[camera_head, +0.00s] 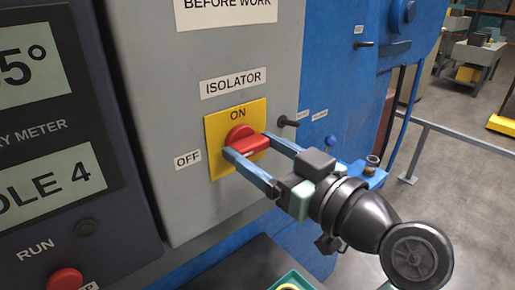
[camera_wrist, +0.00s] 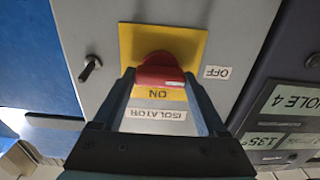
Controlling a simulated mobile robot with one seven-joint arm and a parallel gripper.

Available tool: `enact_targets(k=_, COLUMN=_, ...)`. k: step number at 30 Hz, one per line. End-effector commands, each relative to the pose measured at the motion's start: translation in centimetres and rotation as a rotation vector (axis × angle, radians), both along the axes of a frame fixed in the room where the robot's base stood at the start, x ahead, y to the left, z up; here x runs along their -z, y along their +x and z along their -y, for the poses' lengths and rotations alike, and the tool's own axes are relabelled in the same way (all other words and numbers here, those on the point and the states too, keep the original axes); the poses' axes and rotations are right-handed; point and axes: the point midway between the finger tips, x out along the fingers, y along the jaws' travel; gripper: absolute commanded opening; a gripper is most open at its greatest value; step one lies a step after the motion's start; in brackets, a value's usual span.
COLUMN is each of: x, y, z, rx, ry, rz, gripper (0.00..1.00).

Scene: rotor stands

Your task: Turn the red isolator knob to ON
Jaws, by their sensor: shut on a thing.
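The red isolator knob (camera_head: 240,132) sits on a yellow plate (camera_head: 216,160) on the grey cabinet. ON is printed at the plate's top, and an OFF label (camera_head: 187,159) is to its left. The knob's red bar looks roughly horizontal, across the plate, not upright toward ON. My gripper (camera_head: 249,146) is shut on the knob, with one blue finger at each end of the bar. In the wrist view the scene is upside down, and the knob (camera_wrist: 158,66) shows between the two fingers (camera_wrist: 160,84).
An ISOLATOR label (camera_head: 233,83) is above the plate. A small black lever (camera_head: 288,121) sticks out right of the knob, near my gripper. A dark panel with displays (camera_head: 52,185) and a red button (camera_head: 65,280) stands at left. Open floor lies at right.

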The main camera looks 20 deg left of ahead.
Motion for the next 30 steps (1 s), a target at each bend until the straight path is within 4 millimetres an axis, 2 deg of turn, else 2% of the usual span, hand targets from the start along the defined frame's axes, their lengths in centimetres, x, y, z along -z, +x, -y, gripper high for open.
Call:
enact_targets(k=11, x=-0.19, y=0.03, z=0.02, rx=0.0, ry=0.099, rz=-0.147, gripper=0.19)
enact_targets(k=30, x=-0.38, y=0.11, z=0.08, rx=0.0, ry=0.432, rz=-0.648, gripper=0.19)
